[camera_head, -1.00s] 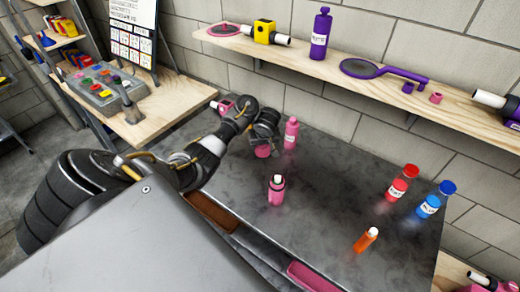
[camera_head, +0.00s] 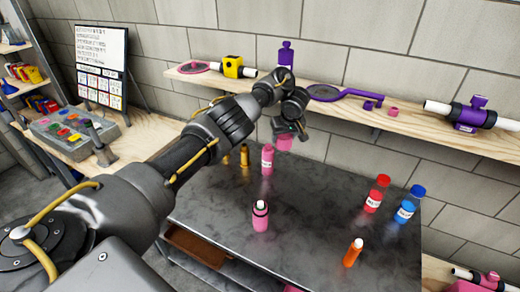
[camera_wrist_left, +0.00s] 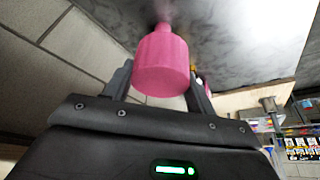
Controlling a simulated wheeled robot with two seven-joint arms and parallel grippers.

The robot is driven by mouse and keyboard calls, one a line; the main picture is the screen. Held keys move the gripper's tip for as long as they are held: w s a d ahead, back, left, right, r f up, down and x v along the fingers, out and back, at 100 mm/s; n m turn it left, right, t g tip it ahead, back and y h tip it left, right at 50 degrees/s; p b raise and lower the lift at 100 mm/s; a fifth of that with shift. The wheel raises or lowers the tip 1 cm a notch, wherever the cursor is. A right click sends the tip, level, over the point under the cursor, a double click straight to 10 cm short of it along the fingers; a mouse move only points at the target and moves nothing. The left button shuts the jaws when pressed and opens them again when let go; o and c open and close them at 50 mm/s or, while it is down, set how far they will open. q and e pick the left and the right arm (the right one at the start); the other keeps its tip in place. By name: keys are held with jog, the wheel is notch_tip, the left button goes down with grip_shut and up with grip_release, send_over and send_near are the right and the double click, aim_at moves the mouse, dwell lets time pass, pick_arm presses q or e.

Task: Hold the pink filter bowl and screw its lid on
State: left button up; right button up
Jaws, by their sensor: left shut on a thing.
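My left gripper (camera_head: 287,136) is shut on a pink, round, ribbed part (camera_head: 284,143), which looks like the lid, and holds it above the back of the dark table. In the left wrist view the pink part (camera_wrist_left: 162,65) sits between both fingers. A pink container with a dark ring and a white top (camera_head: 260,216), which looks like the filter bowl, stands upright on the table, apart from the gripper. A pink labelled bottle (camera_head: 267,158) stands behind it, below and left of the gripper. My right gripper is not in view.
Red (camera_head: 376,194) and blue (camera_head: 410,204) bottles and an orange one (camera_head: 353,252) stand to the right on the table (camera_head: 310,220). A wooden shelf (camera_head: 400,125) above the back holds a purple wrench (camera_head: 345,95) and filter parts. The middle of the table is clear.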

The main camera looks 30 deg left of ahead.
pick_arm(q)
jog(key=d+r+m+t+h, duration=0.15)
jog(key=d+r+m, duration=0.35)
jog(key=d+r, duration=0.9)
jog(key=s+d+f+m+h, duration=0.2)
jog(key=s+d+m+h, duration=0.2)
jog(key=s+d+m, duration=0.8)
jog(key=s+d+f+m+g+h+b, duration=0.1)
jog(key=s+d+f+m+b, duration=0.1)
jog(key=s+f+b, duration=1)
jog(key=s+f+m, duration=0.1)
jog(key=s+f, duration=0.4)
jog(key=f, duration=0.3)
jog(key=shift+g, duration=0.35)
jog(key=shift+d+h, duration=0.1)
jog(key=shift+h, duration=0.15)
